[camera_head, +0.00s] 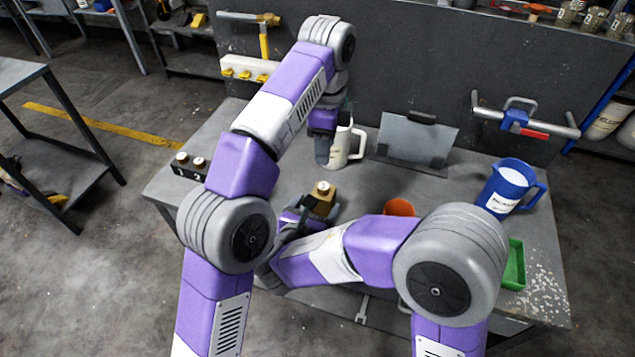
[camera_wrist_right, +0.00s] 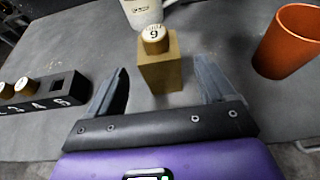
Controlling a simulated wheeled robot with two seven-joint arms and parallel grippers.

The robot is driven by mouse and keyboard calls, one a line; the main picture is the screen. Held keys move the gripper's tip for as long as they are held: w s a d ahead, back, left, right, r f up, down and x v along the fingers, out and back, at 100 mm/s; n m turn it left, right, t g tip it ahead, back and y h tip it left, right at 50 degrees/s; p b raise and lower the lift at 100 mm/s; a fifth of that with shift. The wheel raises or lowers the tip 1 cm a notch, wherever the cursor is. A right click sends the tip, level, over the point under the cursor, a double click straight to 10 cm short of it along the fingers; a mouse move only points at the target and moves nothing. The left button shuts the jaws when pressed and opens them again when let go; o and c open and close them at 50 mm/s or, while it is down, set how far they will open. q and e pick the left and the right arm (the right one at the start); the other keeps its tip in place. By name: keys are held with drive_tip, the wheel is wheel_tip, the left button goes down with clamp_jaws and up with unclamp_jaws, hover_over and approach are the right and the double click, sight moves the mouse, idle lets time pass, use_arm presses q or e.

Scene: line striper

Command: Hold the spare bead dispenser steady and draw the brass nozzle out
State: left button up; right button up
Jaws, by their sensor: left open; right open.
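A tan, brass-coloured block (camera_head: 322,204) with a round cap marked like a 9 stands upright on the bench; it also shows in the right wrist view (camera_wrist_right: 160,72). I cannot tell for sure whether this is the dispenser with its nozzle. My right gripper (camera_head: 313,212) is open, low over the bench, one finger on each side of the block with gaps showing in the right wrist view (camera_wrist_right: 160,80). My left gripper (camera_head: 323,155) is open, pointing down beside a white jug (camera_head: 345,148), farther back than the block. It partly hides the jug; contact is unclear.
A black numbered rack (camera_wrist_right: 45,98) with round caps stands at left. An orange cup (camera_wrist_right: 288,42) is to the block's right. A blue labelled jug (camera_head: 508,186), a green tray (camera_head: 515,265) and a grey tilted plate (camera_head: 418,138) are farther right. My right arm hides part of the bench.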

sight(323, 197)
drive_tip(key=x, duration=0.6)
drive_tip(key=shift+s, duration=0.1)
drive_tip(key=shift+c, duration=0.2)
